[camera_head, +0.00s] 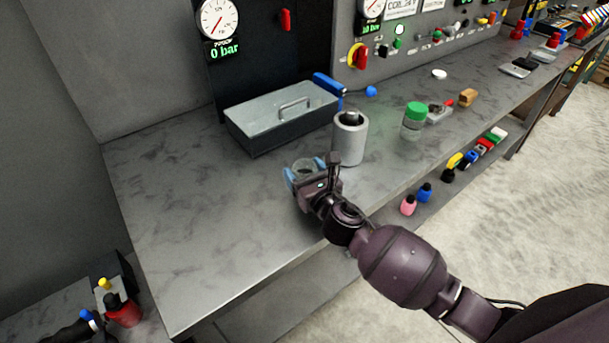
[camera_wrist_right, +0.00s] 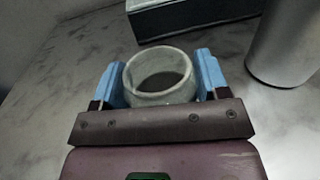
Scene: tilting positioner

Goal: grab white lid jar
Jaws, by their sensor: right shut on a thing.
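My right gripper (camera_head: 305,170) is shut on an open-topped, pale, see-through jar (camera_wrist_right: 160,92) near the front edge of the bench. The blue fingers press on either side of the jar in the right wrist view, and its round mouth has no lid on it. In the head view the jar is largely hidden by my gripper. A flat white disc (camera_head: 439,74), perhaps a lid, lies on the bench at the back right. A clear jar with a green lid (camera_head: 413,117) stands to the right. My left gripper is not in view.
A grey cylinder (camera_head: 350,140) stands close to the right of my gripper. Gauges and a control panel line the wall. The left part of the bench (camera_head: 180,220) is clear.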

